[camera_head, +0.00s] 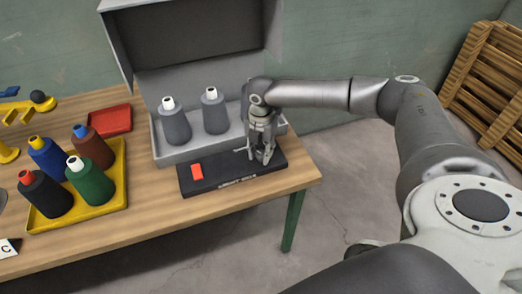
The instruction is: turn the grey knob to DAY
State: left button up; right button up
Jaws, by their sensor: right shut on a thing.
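My right gripper (261,157) points down at the right part of a low black panel (225,179) at the table's right end. Its fingers are shut on the grey knob, which they hide almost wholly. I cannot read which mark the knob points to. Small pale lettering on the panel's front edge is too small to read surely. My left gripper is not in view.
Wooden pallets (483,75) lean on the right wall.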

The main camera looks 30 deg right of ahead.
jog(key=shift+r+m+p, duration=0.15)
jog(key=shift+m+p, duration=0.35)
jog(key=shift+p, duration=0.35)
jog(key=m+p, duration=0.4)
jog(key=shift+p, duration=0.3)
jog(key=m+p, duration=0.3)
jog(key=m, duration=0.1)
jog(key=shift+m+p, duration=0.3)
jog(key=m+p, duration=0.2)
jog(key=m, duration=0.2)
jog(key=shift+p, duration=0.3)
jog(key=shift+m, duration=0.3)
jog(key=o, duration=1)
jog(key=shift+o, duration=0.2)
